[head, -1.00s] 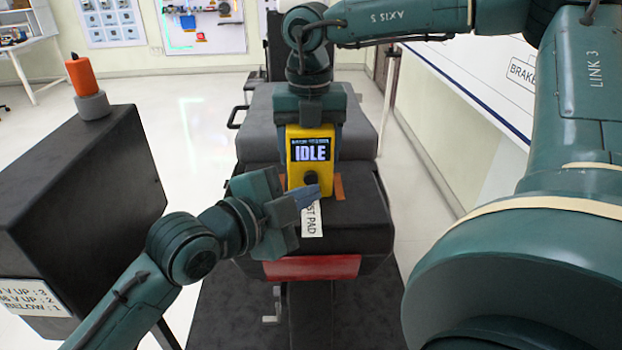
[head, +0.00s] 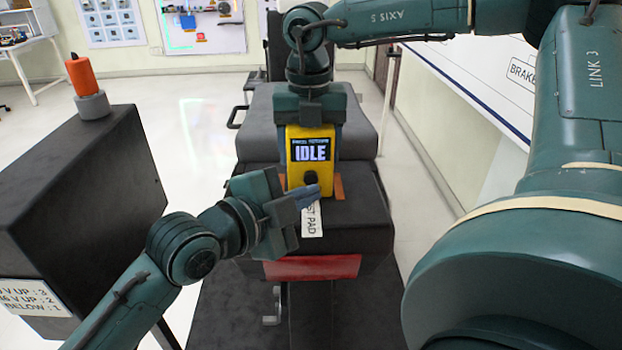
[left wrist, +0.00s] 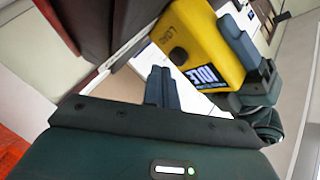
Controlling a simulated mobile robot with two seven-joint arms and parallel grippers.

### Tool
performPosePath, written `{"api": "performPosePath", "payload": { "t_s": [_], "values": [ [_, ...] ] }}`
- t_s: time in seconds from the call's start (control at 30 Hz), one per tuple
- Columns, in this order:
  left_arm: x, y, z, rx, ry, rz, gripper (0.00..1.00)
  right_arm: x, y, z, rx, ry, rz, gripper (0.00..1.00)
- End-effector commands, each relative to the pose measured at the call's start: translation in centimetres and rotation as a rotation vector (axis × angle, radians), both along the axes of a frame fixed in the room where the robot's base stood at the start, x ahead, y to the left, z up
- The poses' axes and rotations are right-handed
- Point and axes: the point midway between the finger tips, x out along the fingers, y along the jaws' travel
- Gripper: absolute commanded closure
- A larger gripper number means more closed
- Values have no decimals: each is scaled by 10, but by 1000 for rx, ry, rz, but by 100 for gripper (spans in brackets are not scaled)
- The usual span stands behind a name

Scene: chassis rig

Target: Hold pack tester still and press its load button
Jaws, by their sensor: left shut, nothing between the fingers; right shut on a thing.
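The yellow pack tester (head: 296,178) stands upright on the dark pad area, with a screen reading IDLE; the small line above it is too small to read. Its dark round load button (head: 311,178) is below the screen. The tester, its LOAD lettering and button (left wrist: 178,58) show in the left wrist view (left wrist: 205,35). My right gripper (head: 311,135) comes down from above and is shut on the tester's sides. My left gripper (head: 312,194) is shut and empty, its fingertips just in front of and below the button. In the left wrist view its fingers (left wrist: 161,86) appear apart from the button.
A white TEST PAD label (head: 312,222) lies in front of the tester, partly hidden by my left fingers.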

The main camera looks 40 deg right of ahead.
Motion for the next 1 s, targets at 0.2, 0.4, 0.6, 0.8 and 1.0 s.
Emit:
{"api": "performPosePath", "payload": {
  "t_s": [0.2,0.4,0.6,0.8,1.0],
  "values": [
    [0,0,0,0,0,0,100,0,0,1,0,-1,0,62],
    [1,-1,0,0,-1,0,100,0,0,1,0,-1,0,62],
    [6,-5,0,1,-1,-1,100,0,0,1,0,-1,0,62],
    [6,-6,0,0,0,0,100,0,0,1,0,-1,0,62],
    [7,-6,0,0,0,0,100,0,0,1,0,-1,0,62]
  ]
}}
